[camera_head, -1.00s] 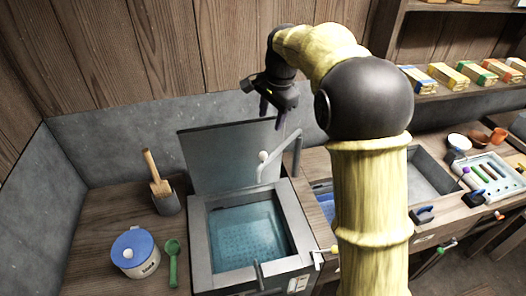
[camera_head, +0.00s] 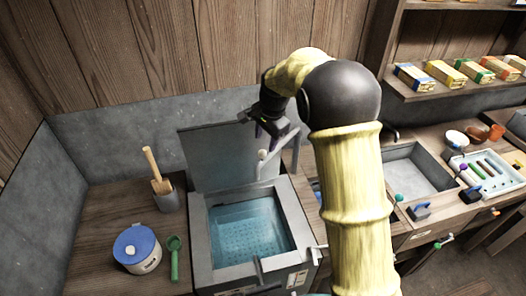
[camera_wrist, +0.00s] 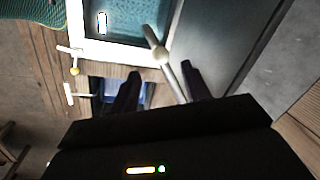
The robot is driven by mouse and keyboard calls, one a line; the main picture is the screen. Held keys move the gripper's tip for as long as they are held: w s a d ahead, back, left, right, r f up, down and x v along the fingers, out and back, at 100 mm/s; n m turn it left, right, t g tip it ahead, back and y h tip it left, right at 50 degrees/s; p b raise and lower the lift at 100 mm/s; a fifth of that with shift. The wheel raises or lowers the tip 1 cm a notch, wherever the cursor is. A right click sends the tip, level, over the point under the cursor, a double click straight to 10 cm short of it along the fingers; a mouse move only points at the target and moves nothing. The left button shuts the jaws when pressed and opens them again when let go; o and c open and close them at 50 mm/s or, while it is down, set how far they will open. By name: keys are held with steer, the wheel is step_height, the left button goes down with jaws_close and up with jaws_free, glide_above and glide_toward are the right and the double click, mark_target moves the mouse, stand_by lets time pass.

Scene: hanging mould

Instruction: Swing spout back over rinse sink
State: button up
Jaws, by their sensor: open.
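The grey spout (camera_head: 282,154) is a bent tube beside the back right of a water bath (camera_head: 203,240), with its arm reaching out over the bath. A pale ball knob (camera_head: 262,154) shows at it; in the wrist view the knob (camera_wrist: 160,55) sits on the rod. My gripper (camera_head: 266,141) is open above the spout, fingers pointing down. In the wrist view, the spout's rod runs between the fingers of my gripper (camera_wrist: 161,70); contact cannot be told. The rinse sink (camera_head: 415,172) is a grey basin right of my arm, partly hidden by it.
The bath's raised lid (camera_head: 215,160) stands close behind the spout. A tray of tools (camera_head: 485,172) lies right of the sink. A shelf (camera_head: 450,88) hangs above.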

mark_target(263, 151)
steer(key=f, duration=0.2)
steer(key=w+f+p, duration=0.1)
steer(key=f, duration=0.2)
steer(key=a+f, duration=0.1)
steer(key=f, duration=0.1)
steer(key=shift+w+f+p, duration=0.15)
steer(key=shift+f+p, duration=0.15)
jaws_close()
